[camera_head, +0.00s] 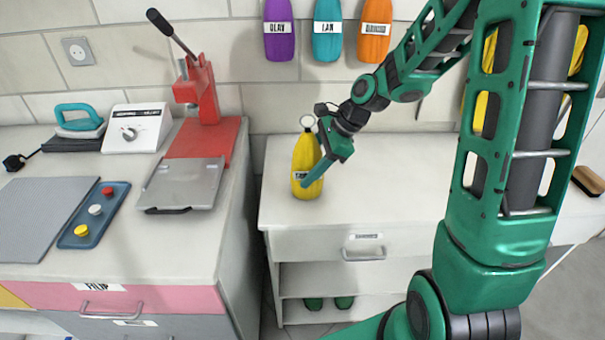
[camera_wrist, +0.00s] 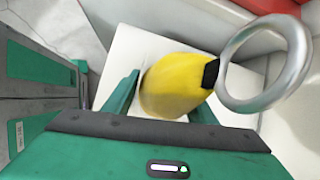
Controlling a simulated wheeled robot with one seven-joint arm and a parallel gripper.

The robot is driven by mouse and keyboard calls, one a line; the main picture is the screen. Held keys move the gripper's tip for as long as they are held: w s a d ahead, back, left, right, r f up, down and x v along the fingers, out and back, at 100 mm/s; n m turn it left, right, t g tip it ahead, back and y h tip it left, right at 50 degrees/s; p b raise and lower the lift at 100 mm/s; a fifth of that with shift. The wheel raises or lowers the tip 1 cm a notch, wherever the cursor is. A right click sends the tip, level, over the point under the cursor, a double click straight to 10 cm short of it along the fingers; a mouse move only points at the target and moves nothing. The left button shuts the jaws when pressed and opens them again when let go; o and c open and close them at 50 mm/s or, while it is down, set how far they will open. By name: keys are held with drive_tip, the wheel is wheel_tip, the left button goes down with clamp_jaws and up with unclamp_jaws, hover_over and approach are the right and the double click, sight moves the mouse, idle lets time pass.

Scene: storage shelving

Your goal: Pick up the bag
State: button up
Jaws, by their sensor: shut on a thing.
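The bag is a yellow, bottle-shaped pouch (camera_head: 304,160) with a metal ring at its top and a small dark label low on its front. It is upright at the left end of the white cabinet top, on or just over it. My gripper (camera_head: 312,180) reaches down to it from the right and is shut on it. In the wrist view the yellow bag (camera_wrist: 172,85) lies between my two green fingers (camera_wrist: 163,100), with its black neck and metal ring at the right. The gripper hides part of the bag's right side.
The white cabinet top (camera_head: 390,190) is clear right of the bag. Left, across a gap, a counter holds a red press (camera_head: 205,110) and a metal plate (camera_head: 183,185). Purple (camera_head: 279,30), teal (camera_head: 327,30) and orange (camera_head: 375,30) bags hang on the wall behind.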

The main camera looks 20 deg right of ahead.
sight(305, 155)
drive_tip(key=r, duration=0.4)
drive_tip(key=shift+s+a+r, duration=0.2)
drive_tip(key=shift+a+r, duration=0.1)
drive_tip(key=shift+a, duration=0.05)
drive_tip(key=s+a+r, duration=0.5)
drive_tip(key=a+r, duration=0.1)
drive_tip(key=a, duration=0.3)
drive_tip(key=shift+s+a+r, duration=0.2)
drive_tip(key=shift+s, duration=0.1)
